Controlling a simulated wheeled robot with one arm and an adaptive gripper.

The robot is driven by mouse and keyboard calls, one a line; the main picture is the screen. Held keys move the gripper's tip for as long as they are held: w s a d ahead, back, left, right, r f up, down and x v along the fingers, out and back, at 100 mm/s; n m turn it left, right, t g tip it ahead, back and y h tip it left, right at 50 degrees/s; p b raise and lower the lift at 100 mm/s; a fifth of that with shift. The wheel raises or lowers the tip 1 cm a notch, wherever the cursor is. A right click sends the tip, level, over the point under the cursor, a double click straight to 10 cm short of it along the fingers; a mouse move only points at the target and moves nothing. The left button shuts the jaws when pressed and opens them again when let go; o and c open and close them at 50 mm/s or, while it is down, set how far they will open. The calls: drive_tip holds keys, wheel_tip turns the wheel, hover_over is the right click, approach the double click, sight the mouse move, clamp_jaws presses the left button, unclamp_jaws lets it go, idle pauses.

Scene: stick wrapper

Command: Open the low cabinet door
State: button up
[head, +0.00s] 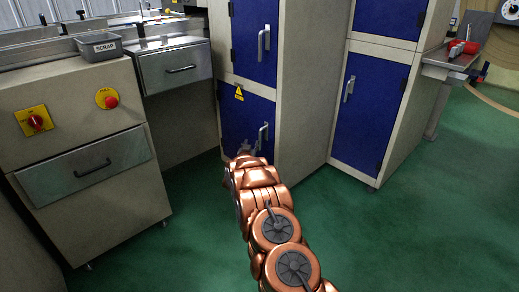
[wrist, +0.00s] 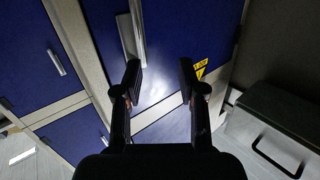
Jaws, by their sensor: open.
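The low cabinet door (head: 236,118) is blue, appears shut, and carries a yellow warning label (head: 239,93) at its upper left. Its pale upright bar handle (head: 263,136) is near the right edge. In the wrist view, which looks roughly upside down, the handle (wrist: 131,38) lies ahead near the left fingertip and the label (wrist: 200,68) beyond the right finger. My gripper (wrist: 160,76) is open and empty, facing the door. The handle is not between the fingers; I cannot tell whether the left finger touches it. In the head view my arm largely hides the gripper.
Another blue door (head: 255,40) with a handle is above. A neighbouring cabinet (head: 368,115) stands to the right. A drawer unit (head: 180,72) and a console with red buttons (head: 75,115) are on the left. The green floor is clear at right.

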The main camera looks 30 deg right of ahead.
sight(260, 141)
drive_tip(key=shift+m+h, duration=0.3)
drive_tip(key=shift+h, duration=0.3)
drive_tip(key=shift+w+d+f+b, duration=0.2)
drive_tip(key=shift+d+f+b, duration=0.15)
drive_tip(key=shift+d, duration=0.35)
drive_tip(key=shift+w+d+f+b, duration=0.15)
drive_tip(key=shift+d+f+b, duration=0.05)
drive_tip(key=shift+d+f, duration=0.4)
drive_tip(key=shift+w+d+f+b, duration=0.2)
drive_tip(key=shift+d+f+b, duration=0.1)
drive_tip(key=shift+d, duration=0.45)
drive_tip(key=shift+b+x, duration=0.9)
drive_tip(key=shift+x, duration=1.2)
drive_tip(key=shift+w+d+f, duration=0.15)
drive_tip(key=shift+f, duration=0.05)
drive_tip(key=shift+w+r, duration=0.15)
drive_tip(key=shift+d, duration=0.1)
drive_tip(key=shift+c, duration=0.3)
clamp_jaws()
